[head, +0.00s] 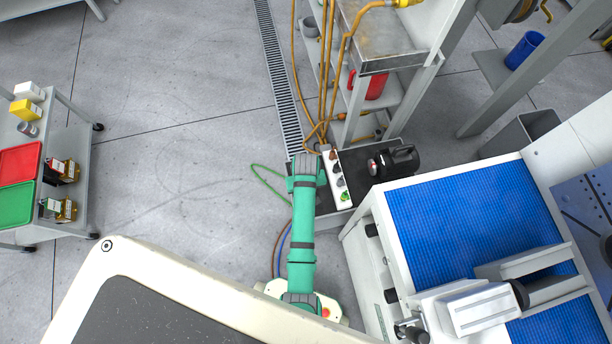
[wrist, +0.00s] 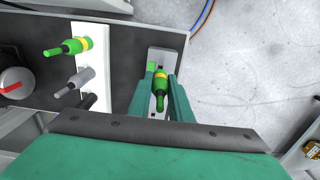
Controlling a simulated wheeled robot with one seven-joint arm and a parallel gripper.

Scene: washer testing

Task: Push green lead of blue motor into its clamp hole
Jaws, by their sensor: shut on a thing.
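In the wrist view my gripper (wrist: 161,76) is shut on a green plug with a yellow band, the green lead's end (wrist: 160,98). A light grey plate (wrist: 166,54) with dark openings shows behind the plug. I cannot tell whether the plug touches it or sits in a hole. A white terminal strip (wrist: 94,100) stands to the left, with another green, yellow-banded plug (wrist: 70,46) and a grey plug (wrist: 75,81) in it. In the head view the strip (head: 331,170) is right of my arm; my fingers are hidden there. No blue motor can be made out.
A black motor-like unit (head: 393,161) lies right of the strip. A green cable (head: 262,182) loops over the floor at left. A bench with a blue mat (head: 465,215) stands at right, a trolley (head: 75,145) at far left. The floor between is clear.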

